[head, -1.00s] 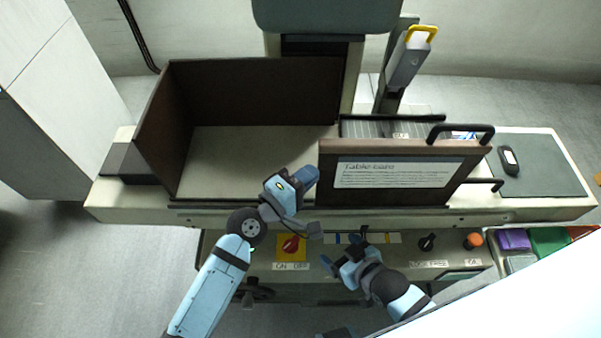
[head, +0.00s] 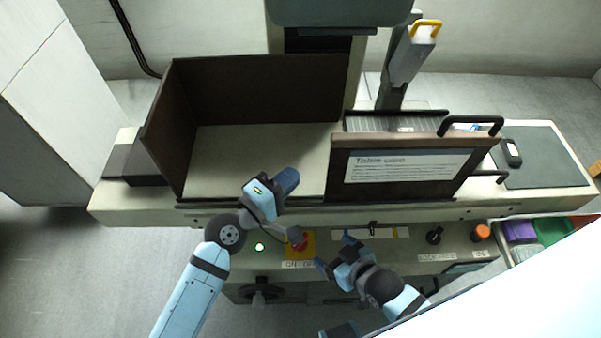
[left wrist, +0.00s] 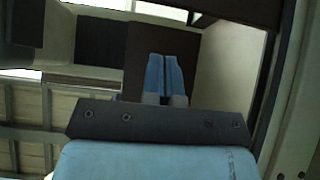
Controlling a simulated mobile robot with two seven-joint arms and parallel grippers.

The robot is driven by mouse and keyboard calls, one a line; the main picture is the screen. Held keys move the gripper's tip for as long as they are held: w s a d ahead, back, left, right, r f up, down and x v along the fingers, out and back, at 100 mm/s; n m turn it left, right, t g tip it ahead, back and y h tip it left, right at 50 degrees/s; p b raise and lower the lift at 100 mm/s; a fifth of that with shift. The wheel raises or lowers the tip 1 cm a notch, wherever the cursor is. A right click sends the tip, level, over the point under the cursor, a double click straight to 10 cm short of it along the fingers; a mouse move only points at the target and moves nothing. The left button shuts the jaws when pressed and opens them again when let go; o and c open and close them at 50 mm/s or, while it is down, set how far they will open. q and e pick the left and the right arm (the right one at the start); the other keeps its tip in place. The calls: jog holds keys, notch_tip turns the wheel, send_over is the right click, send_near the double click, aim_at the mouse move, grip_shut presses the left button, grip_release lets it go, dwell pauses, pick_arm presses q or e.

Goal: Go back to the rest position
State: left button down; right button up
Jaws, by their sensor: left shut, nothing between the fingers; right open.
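My left gripper (head: 287,181) is shut and empty. In the head view it is over the front part of the machine's bed, left of the dark front panel with the printed sheet. Its shut blue fingers also show in the left wrist view (left wrist: 166,75), with a dark panel behind them. My right gripper (head: 333,253) is open and empty. It is lower in the head view, in front of the control strip, with its two fingertips apart.
The machine's bed (head: 240,160) has dark walls at its back and left. The dark front panel (head: 342,187) stands right of my left gripper. A red switch (head: 303,243) on a yellow plate lies close under my left wrist. A black knob (head: 434,236) and orange button (head: 481,233) are further right.

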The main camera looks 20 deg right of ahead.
jog(key=shift+s+d+f+b, duration=0.1)
jog(key=shift+d+f+b, duration=0.45)
jog(key=shift+f, duration=0.3)
jog(key=shift+a, duration=0.15)
pick_arm(q)
jog(key=v, duration=0.7)
jog(key=shift+s, duration=0.3)
pick_arm(e)
jog(key=shift+r+p, duration=0.8)
jog(key=shift+r, duration=0.1)
pick_arm(q)
jog(key=s+a+f+m+t+y, duration=0.1)
jog(key=s+a+f+m+y, duration=0.1)
jog(key=a, duration=0.6)
jog(key=s+a+f+m+t+y+p, duration=0.1)
jog(key=s+a+f+m+y, duration=0.2)
jog(key=a+f+y, duration=0.3)
jog(key=s+a+f+m+t+y, duration=0.1)
jog(key=s+a+f+m+y, duration=0.2)
jog(key=a+f, duration=0.6)
jog(key=shift+s+a+f+y, duration=0.2)
jog(key=shift+s+a+y, duration=0.15)
jog(key=shift+a+y, duration=0.75)
pick_arm(e)
jog(key=shift+d+r, duration=0.2)
jog(key=shift+r, duration=0.35)
